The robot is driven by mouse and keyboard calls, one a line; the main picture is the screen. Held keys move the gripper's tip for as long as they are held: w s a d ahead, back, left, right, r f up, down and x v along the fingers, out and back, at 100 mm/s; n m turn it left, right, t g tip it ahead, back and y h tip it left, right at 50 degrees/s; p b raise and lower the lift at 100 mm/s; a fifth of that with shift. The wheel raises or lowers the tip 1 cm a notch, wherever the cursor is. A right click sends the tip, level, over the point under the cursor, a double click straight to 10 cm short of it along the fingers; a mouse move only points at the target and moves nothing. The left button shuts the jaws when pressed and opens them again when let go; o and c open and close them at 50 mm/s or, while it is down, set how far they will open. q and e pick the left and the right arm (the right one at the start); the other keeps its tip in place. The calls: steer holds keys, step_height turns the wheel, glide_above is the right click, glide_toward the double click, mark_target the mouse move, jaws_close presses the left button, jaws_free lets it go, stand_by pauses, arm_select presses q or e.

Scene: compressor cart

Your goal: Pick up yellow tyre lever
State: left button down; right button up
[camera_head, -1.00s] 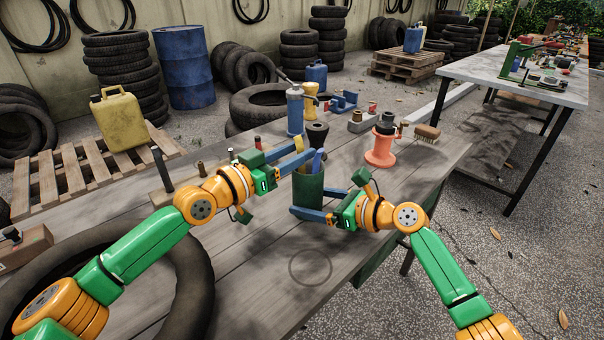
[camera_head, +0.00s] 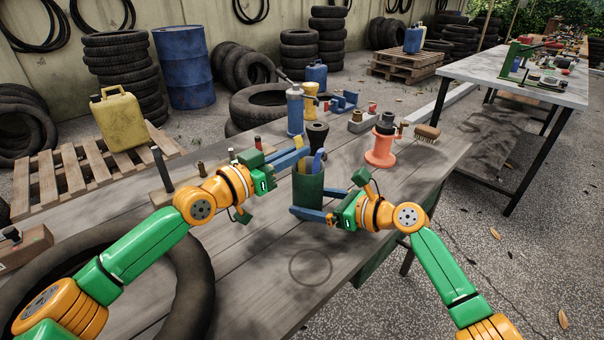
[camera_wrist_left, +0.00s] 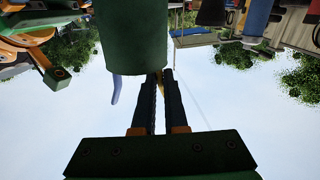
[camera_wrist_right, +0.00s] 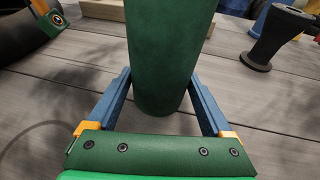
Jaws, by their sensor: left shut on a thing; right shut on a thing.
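The dark green can (camera_head: 308,186) stands upright on the workbench; it also fills the middle of the right wrist view (camera_wrist_right: 165,55). My right gripper (camera_head: 309,208) is shut around the can, one finger on each side low down. The yellow tyre lever (camera_head: 299,142) sticks up from the can, with only a small yellow part showing. My left gripper (camera_head: 303,154) is shut on it just above the rim; the fingers (camera_wrist_left: 159,78) hide most of it. A blue lever (camera_head: 318,162) leans in the can beside it, clear of the fingers.
Behind the can stand a dark funnel-like piece (camera_head: 317,134), a blue bottle jack (camera_head: 295,112) and an orange-red spool (camera_head: 381,150). A wooden block (camera_head: 172,190) with posts lies left. A large tyre (camera_head: 200,290) lies at front left.

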stand_by(0.9)
arm_select(q)
step_height(320, 180, up, 18)
arm_select(e)
steer(key=o, duration=0.8)
steer(key=shift+c, duration=0.2)
